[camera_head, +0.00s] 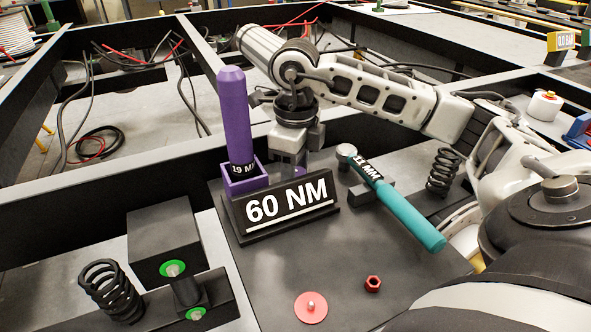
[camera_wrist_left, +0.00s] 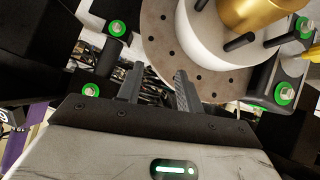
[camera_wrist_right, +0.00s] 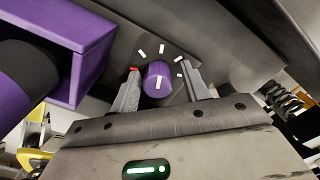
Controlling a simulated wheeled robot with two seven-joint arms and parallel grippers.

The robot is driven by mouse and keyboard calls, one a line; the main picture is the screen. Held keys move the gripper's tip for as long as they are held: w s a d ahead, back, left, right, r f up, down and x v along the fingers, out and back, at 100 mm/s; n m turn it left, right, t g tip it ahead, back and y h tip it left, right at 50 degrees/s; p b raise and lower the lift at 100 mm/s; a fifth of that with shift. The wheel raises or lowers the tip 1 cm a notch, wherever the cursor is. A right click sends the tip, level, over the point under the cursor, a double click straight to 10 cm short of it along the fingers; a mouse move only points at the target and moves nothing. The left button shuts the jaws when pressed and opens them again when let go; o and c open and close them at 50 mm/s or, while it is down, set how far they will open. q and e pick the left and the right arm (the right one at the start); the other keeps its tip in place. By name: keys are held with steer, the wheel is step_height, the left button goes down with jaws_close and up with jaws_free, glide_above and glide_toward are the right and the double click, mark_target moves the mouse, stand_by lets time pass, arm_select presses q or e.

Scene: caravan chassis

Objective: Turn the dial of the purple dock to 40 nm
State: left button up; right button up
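The purple dock (camera_head: 245,183) stands on the dark work plate, with a purple tool (camera_head: 235,115) marked "19 M…" upright in it. Its front sign (camera_head: 290,205) reads 60 NM. The purple dial (camera_wrist_right: 158,84) shows in the right wrist view, its white line pointing roughly up in the picture. White ticks and one red tick surround it. My right gripper (camera_wrist_right: 161,88) is open, with one finger on each side of the dial; contact is unclear. In the head view it points down behind the sign. My left gripper (camera_wrist_left: 158,90) is open and empty, seen only in its wrist view.
A teal-handled tool (camera_head: 405,215) marked 11 MM lies right of the sign. Springs (camera_head: 112,290), a red nut (camera_head: 373,284) and a red disc (camera_head: 311,307) are nearby. Dark frame beams cross behind. A brake disc (camera_wrist_left: 200,60) is near my left gripper.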

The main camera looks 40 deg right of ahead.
steer(key=shift+s+a+f, duration=0.15)
steer(key=shift+a, duration=0.1)
stand_by(0.3)
